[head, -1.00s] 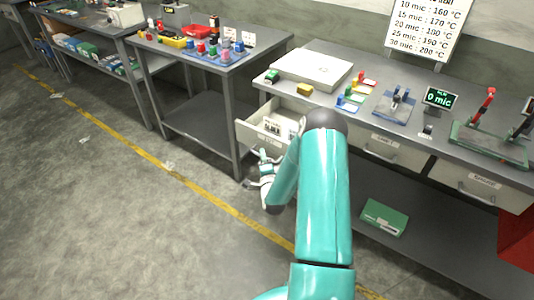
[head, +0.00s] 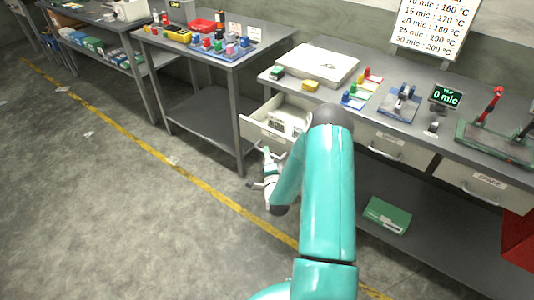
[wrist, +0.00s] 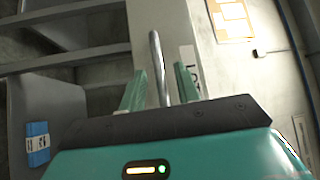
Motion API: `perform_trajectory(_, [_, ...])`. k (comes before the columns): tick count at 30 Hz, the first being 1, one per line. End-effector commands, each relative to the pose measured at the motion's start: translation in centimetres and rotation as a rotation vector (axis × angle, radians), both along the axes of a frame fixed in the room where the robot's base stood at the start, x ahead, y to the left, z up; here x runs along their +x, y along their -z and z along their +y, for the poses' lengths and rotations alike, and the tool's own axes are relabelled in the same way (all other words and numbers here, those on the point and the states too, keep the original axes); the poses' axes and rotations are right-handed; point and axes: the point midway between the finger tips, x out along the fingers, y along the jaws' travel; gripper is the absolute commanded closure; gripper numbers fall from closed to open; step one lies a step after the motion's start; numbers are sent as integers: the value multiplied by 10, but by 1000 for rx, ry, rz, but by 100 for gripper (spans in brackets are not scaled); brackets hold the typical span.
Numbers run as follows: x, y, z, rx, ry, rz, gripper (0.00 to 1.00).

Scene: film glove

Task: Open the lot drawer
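The lot drawer (head: 262,132) is the leftmost drawer under the right-hand bench and stands pulled out, with pale items inside. Its label is too small to read in the head view. My gripper (head: 268,160) is in front of the drawer, at its handle, partly hidden behind my own arm. In the wrist view a metal handle bar (wrist: 157,60) runs between the two green fingers of my gripper (wrist: 160,80). Thin gaps show between the bar and both fingers, so the fingers stand apart around it.
The bench top (head: 375,118) bears a white flat case (head: 315,64), small coloured blocks and instruments. Two closed drawers (head: 385,147) are farther right. A green box (head: 386,215) lies on the lower shelf. Another table (head: 240,58) stands to the left.

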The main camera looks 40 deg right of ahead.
Motion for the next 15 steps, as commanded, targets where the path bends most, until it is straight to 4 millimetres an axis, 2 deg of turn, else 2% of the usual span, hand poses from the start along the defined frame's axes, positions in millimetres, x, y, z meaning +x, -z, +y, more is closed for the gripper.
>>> perform_trajectory(9, [-62, 10, 28, 2, 1, 4, 68])
perform_trajectory(15, [-96, 15, 44, 2, 0, 2, 68])
